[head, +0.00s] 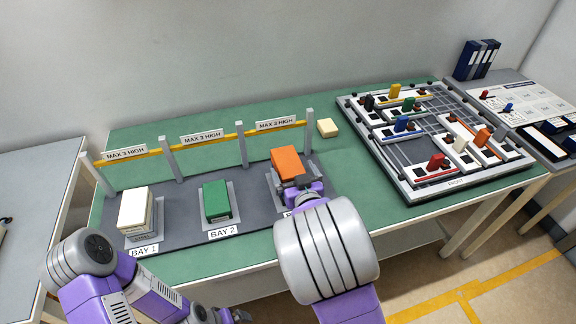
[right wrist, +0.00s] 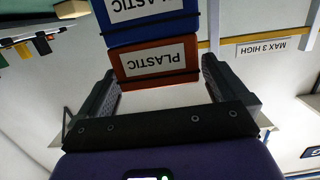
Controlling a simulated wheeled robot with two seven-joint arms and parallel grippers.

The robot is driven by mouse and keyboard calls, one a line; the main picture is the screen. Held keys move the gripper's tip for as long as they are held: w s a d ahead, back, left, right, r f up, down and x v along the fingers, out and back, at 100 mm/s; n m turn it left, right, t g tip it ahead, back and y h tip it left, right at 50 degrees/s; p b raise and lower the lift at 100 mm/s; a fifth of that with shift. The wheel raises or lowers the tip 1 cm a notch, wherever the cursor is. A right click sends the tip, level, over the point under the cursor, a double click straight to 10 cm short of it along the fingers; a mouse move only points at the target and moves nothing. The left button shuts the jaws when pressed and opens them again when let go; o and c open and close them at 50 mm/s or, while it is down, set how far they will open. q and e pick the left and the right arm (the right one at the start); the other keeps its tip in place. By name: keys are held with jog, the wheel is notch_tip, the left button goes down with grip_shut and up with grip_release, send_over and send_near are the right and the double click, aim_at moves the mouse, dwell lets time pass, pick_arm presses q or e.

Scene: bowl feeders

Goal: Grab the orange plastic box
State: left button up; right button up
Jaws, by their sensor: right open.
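The orange plastic box (head: 286,160) sits in the rightmost bay of the grey rack. In the right wrist view, which looks upside down, the orange box (right wrist: 155,62) carries a white "PLASTIC" label. It is stacked on a blue box (right wrist: 150,27), also labelled "PLASTIC". My right gripper (head: 292,181) is at the near side of the orange box. Its open fingers flank the box's two sides with little gap; contact is unclear. My left gripper (head: 240,317) is barely visible at the bottom edge of the head view, away from the boxes.
A white box (head: 136,208) stands in Bay 1 and a green box (head: 215,200) in Bay 2. Posts and a yellow "MAX 3 HIGH" rail (head: 200,142) run behind the bays. A cream block (head: 327,128) and a board of coloured parts (head: 400,160) lie to the right.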

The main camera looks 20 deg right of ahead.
aim_at(290, 166)
jog(key=w, duration=0.3)
jog(key=shift+w+f+b, duration=0.15)
jog(key=shift+f+b, duration=0.05)
jog(key=shift+b, duration=0.1)
jog(key=shift+a, duration=0.1)
jog(key=shift+r, duration=0.1)
jog(key=c, duration=1.1)
